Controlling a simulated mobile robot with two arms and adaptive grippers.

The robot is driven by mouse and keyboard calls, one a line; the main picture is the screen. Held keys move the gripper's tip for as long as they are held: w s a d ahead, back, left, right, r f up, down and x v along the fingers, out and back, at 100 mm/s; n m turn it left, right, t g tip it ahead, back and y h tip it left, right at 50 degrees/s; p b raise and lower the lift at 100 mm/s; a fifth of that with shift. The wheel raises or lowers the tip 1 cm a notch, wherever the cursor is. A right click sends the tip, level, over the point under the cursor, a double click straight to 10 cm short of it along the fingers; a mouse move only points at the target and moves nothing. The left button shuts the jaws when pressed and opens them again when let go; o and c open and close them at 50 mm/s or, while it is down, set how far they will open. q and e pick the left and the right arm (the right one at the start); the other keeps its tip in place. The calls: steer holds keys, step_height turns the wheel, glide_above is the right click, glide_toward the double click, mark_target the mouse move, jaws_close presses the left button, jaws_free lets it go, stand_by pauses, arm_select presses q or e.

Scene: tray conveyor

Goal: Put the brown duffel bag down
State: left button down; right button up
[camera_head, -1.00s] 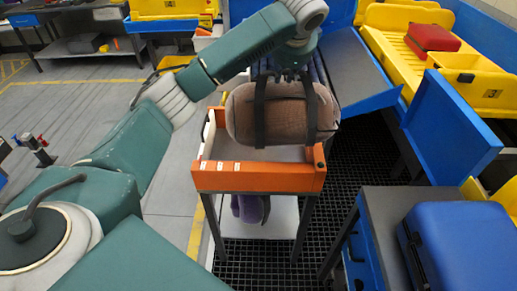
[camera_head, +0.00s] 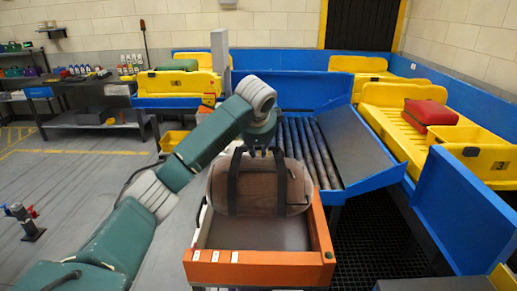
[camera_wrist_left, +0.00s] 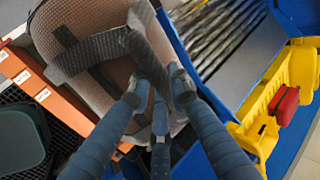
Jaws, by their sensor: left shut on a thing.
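The brown duffel bag (camera_head: 258,192) with dark straps hangs from my left gripper (camera_head: 264,152). It is over the back part of an orange-fronted cart tray (camera_head: 280,268); I cannot tell if its underside touches the tray. In the left wrist view, the fingers of the left gripper (camera_wrist_left: 158,90) are shut on the dark strap of the duffel bag (camera_wrist_left: 108,85). The front part of the tray floor is bare and grey. My right gripper is not in view.
A roller conveyor (camera_head: 311,150) lies behind the cart, with a sloped grey plate beside it. Yellow trays stand at the right, one with a red case (camera_head: 430,113). A dark workbench (camera_head: 100,118) stands at the back left.

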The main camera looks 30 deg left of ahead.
mark_target(258, 179)
arm_select(q)
steer(key=shift+w+a+f+p, duration=0.1)
steer(key=shift+f+p, duration=0.65)
steer(key=shift+f, duration=3.15)
steer(key=shift+w+a+f+p, duration=0.1)
steer(key=shift+f+p, duration=0.65)
steer(key=shift+f, duration=3.15)
steer(key=c, duration=1.8)
jaws_free()
steer(key=shift+s+d+f, duration=0.15)
steer(key=shift+s+f, duration=0.05)
steer(key=shift+f, duration=0.05)
steer(key=shift+o, duration=0.8)
steer(key=shift+r, duration=0.1)
steer(key=shift+s, duration=0.1)
steer(key=shift+d+r, duration=0.1)
steer(key=shift+r, duration=0.1)
steer(key=b+v, duration=0.2)
steer(key=v, duration=0.8)
steer(key=shift+s+r, duration=0.1)
steer(key=shift+r, duration=0.1)
steer(key=shift+s+d+r, duration=0.15)
steer(key=shift+s+r, duration=0.15)
steer(key=shift+r, duration=0.15)
